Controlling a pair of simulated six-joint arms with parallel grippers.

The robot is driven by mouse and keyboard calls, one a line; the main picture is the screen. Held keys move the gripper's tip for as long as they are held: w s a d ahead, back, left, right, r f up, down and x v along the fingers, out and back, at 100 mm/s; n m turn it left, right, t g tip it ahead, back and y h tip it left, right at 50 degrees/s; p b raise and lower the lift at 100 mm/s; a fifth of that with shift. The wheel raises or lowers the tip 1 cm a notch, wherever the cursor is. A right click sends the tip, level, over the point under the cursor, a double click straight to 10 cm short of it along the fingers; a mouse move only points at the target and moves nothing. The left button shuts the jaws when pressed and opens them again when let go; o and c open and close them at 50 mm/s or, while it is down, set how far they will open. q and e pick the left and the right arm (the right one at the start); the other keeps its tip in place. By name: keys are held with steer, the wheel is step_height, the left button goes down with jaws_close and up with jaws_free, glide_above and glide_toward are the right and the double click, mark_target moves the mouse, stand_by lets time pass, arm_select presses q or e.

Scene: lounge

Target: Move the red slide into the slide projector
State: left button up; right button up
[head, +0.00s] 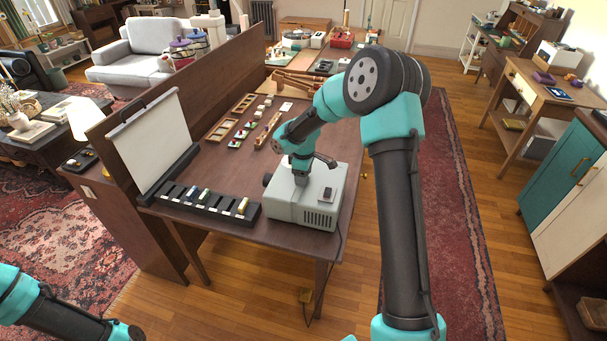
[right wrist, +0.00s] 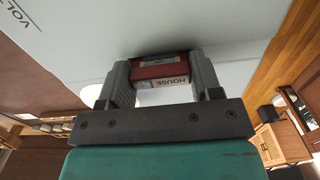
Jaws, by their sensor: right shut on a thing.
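The slide projector (head: 322,208) is a pale grey box at the near right of the dark table. My right gripper (head: 300,176) points down at its top, and the fingertips are hard to make out in the head view. In the right wrist view the right gripper (right wrist: 165,75) is shut on the red slide (right wrist: 160,69), which has a white label reading HOUSE. The slide is right by the pale projector casing (right wrist: 150,25). I cannot tell whether part of it is inside a slot. My left arm shows at the lower left, but its gripper is out of frame.
A black slotted rack (head: 207,203) with several small items stands left of the projector. A white screen (head: 150,142) stands behind it. Wooden trays (head: 222,130) and small blocks lie farther back. A cable hangs off the table's right front edge.

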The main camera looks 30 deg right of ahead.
steer(key=shift+s+f, duration=0.2)
steer(key=shift+f, duration=0.55)
stand_by(0.6)
steer(key=o, duration=1)
steer(key=shift+f, duration=0.1)
steer(key=shift+o, duration=0.2)
steer(key=shift+w+r, duration=0.1)
steer(key=shift+r, duration=3.2)
